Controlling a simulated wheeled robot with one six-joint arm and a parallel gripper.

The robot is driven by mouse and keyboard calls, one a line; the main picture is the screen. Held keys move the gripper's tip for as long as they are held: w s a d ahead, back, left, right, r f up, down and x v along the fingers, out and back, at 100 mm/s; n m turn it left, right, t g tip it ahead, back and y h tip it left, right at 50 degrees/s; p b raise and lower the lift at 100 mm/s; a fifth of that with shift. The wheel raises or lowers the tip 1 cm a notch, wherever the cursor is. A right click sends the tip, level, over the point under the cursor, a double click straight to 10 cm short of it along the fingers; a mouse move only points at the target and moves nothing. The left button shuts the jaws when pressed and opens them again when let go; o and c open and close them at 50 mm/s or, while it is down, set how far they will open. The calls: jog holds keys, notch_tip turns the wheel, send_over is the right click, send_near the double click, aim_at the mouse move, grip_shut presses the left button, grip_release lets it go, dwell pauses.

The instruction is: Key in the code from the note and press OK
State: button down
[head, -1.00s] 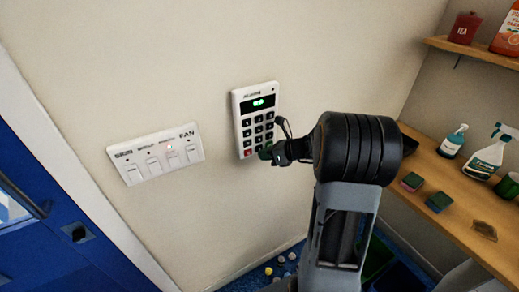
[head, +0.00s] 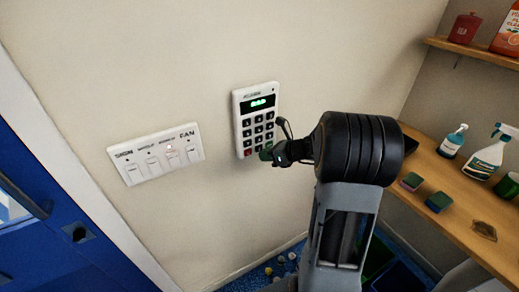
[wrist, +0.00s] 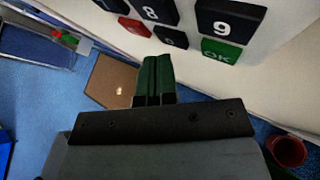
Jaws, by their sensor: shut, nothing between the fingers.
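The white keypad (head: 257,121) is on the wall, with dark keys, a red key and a lit green display (head: 258,103) whose characters are too small to read. In the wrist view, the 8 key (wrist: 157,11), the 9 key (wrist: 231,19), the green OK key (wrist: 220,52) and the red key (wrist: 134,26) show. My gripper (head: 266,154) is shut and empty at the keypad's lower part. In the wrist view its green fingertips (wrist: 156,62) are just below the bottom middle key (wrist: 171,38), left of OK. I cannot tell whether they touch. I see no note.
A labelled switch panel (head: 156,154) is on the wall left of the keypad, beside a blue door (head: 65,215). A wooden shelf (head: 465,205) with bottles and sponges stands at the right. A brown board (wrist: 110,80) and a red pot (wrist: 288,152) are below.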

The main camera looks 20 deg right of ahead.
jog(key=shift+s, duration=0.35)
jog(key=shift+s, duration=0.1)
jog(key=shift+s+d, duration=0.15)
jog(key=shift+s, duration=1.05)
jog(key=shift+s+d, duration=0.15)
jog(key=shift+s, duration=1.05)
jog(key=shift+a, duration=0.1)
dwell(0.7)
jog(key=s+a+r+n+g+h, duration=0.1)
jog(key=s+a+r+n+h, duration=0.1)
jog(key=n, duration=0.8)
jog(key=s+a+r+n+g+h, duration=0.1)
jog(key=s+a+r+n+h, duration=0.1)
jog(key=s+n, duration=0.5)
jog(key=s+a+r+n+g+h, duration=0.2)
jog(key=s+a+r+n+h, duration=0.1)
jog(key=n, duration=0.9)
jog(key=s+a+h, duration=0.1)
jog(key=s+a, duration=0.1)
jog(key=a, duration=0.1)
jog(key=shift+n+h, duration=0.3)
jog(key=shift+n, duration=0.1)
jog(key=shift+s+d, duration=0.1)
jog(key=shift+d, duration=0.05)
